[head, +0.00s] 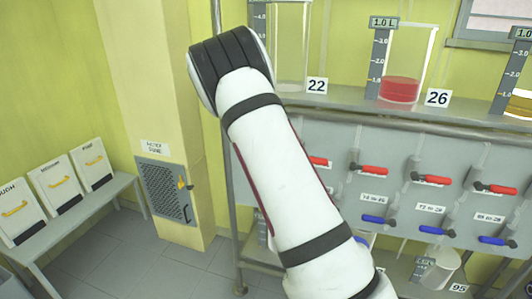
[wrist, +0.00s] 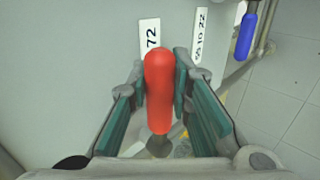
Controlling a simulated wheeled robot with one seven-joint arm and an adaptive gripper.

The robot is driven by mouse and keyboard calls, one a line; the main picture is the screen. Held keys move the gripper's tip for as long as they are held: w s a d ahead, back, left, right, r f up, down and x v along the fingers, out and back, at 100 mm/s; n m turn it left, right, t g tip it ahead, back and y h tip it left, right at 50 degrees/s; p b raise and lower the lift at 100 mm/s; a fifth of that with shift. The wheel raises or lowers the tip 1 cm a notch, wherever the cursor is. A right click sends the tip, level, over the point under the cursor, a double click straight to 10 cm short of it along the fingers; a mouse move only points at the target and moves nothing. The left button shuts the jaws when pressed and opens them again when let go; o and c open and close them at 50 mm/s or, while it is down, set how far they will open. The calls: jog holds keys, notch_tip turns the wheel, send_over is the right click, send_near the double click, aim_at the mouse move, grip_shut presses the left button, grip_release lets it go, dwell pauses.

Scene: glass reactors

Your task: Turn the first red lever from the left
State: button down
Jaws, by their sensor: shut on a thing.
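A red lever (wrist: 159,90) stands upright between the two fingers of my gripper (wrist: 162,72) in the wrist view. The green-lined pads lie along both sides of its handle, and the gripper is shut on it. In the head view my arm hides the gripper. A red lever tip (head: 319,161) shows just right of the arm, the leftmost red one visible there; I cannot tell whether it is the held one. Farther right are more red levers, one here (head: 372,170), one beyond it (head: 430,179) and one near the right edge (head: 496,188).
Blue levers (head: 379,219) sit below the red ones on the grey panel; one blue lever (wrist: 245,36) shows in the wrist view. Glass vessels stand on the shelf above, one with red liquid (head: 400,89). A side table (head: 85,222) holds three boxes at left.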

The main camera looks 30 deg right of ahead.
jog(key=shift+a+f, duration=0.1)
jog(key=c, duration=1.4)
grip_release()
jog(key=shift+c, duration=0.2)
jog(key=v, duration=1.2)
